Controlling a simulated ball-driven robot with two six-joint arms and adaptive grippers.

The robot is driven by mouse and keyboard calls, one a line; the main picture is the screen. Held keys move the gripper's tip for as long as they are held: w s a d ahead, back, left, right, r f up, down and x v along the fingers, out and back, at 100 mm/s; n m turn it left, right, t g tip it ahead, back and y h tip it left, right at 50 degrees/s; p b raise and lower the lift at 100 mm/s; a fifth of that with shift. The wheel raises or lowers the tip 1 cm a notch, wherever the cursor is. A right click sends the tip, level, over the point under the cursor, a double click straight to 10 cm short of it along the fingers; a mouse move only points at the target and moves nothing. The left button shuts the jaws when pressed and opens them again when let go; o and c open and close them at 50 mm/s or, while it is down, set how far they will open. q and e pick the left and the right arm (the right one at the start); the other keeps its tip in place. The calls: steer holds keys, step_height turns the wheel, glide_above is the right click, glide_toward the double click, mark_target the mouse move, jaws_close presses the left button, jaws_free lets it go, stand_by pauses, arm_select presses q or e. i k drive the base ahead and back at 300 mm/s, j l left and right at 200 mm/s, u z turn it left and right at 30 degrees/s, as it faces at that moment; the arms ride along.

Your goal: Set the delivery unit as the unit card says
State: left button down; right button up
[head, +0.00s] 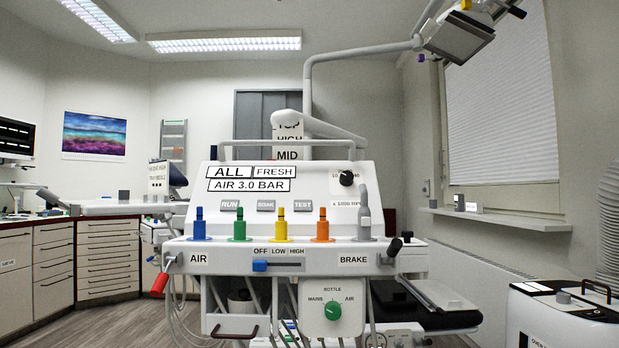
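The white delivery unit (310,205) faces me. Its cards read ALL (229,172), FRESH (274,171) and AIR 3.0 BAR (249,186). RUN, SOAK and TEST buttons (303,206) sit below. Blue (199,226), green (240,226), yellow (281,226) and orange (322,226) pieces stand upright along the front ledge, with a grey handpiece (364,215) at right. The blue AIR slider (260,266) sits at the OFF end. A black dial (346,178) is upper right. A green BOTTLE knob (333,311) sits between MAINS and AIR; its pointing is unclear. A black-tipped BRAKE lever (394,247) tilts up right. Neither gripper shows.
Drawer cabinets (108,258) line the left wall. A red-ended handle (160,283) sticks out at the unit's left. Hoses hang below the unit. A white box (565,318) stands at the lower right. Floor shows at lower left.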

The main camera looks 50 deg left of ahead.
mark_target(335, 269)
steer(key=u, duration=1.55)
steer(key=j+u, duration=0.3)
steer(key=j, duration=0.15)
steer(key=k+j+u, duration=0.1)
steer(key=j+u, duration=0.2)
steer(key=j, duration=0.15)
